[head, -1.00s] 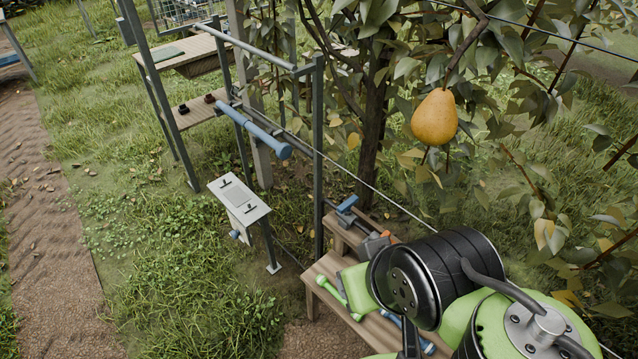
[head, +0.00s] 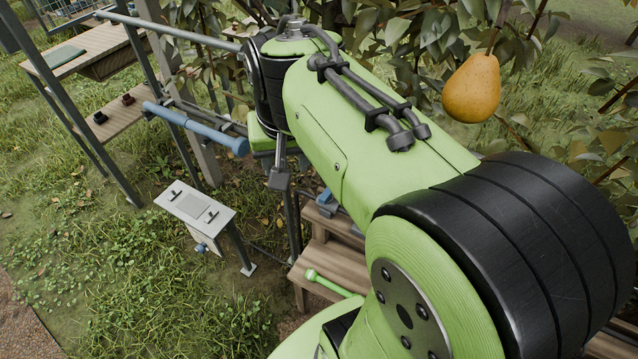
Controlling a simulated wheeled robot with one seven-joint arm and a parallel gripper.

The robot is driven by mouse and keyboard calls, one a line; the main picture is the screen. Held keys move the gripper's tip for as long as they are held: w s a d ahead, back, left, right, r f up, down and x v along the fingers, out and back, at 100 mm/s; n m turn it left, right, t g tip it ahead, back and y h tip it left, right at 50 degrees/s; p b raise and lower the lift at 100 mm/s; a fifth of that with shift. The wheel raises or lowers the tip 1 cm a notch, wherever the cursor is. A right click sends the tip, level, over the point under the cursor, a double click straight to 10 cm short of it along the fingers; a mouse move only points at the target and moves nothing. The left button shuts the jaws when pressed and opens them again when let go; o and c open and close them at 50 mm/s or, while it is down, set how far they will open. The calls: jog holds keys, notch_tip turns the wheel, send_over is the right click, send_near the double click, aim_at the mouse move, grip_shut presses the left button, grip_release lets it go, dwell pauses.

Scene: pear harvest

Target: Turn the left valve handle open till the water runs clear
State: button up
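A small light-grey panel (head: 195,207) stands on a dark post left of my arm. Two small dark T-shaped handles lie on its top: the left one (head: 177,195) and the right one (head: 211,216). They may be the valve handles. A blue fitting (head: 201,247) shows under the panel's front. I see no running water. My gripper (head: 279,178) shows only in part at the far end of my green arm, as a grey finger-like piece pointing down. It appears to the right of the panel, apart from it in the picture. Its opening is hidden.
A blue padded bar (head: 197,129) juts out behind the panel. A wooden step bench (head: 330,262) with a green-handled tool (head: 328,283) lies under my arm. A yellow pear (head: 472,88) hangs at the right. Grass left of the panel is clear.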

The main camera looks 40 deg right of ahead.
jog(key=w+d+f+m+g+b, duration=0.2)
jog(key=w+d+f+m, duration=0.3)
jog(key=d, duration=0.3)
jog(key=m+g+y+b, duration=0.1)
jog(key=m+b, duration=0.2)
send_over(329, 190)
notch_tip(329, 190, down, 10)
notch_tip(329, 190, down, 15)
jog(key=b, duration=0.5)
jog(key=shift+r, duration=0.1)
grip_shut()
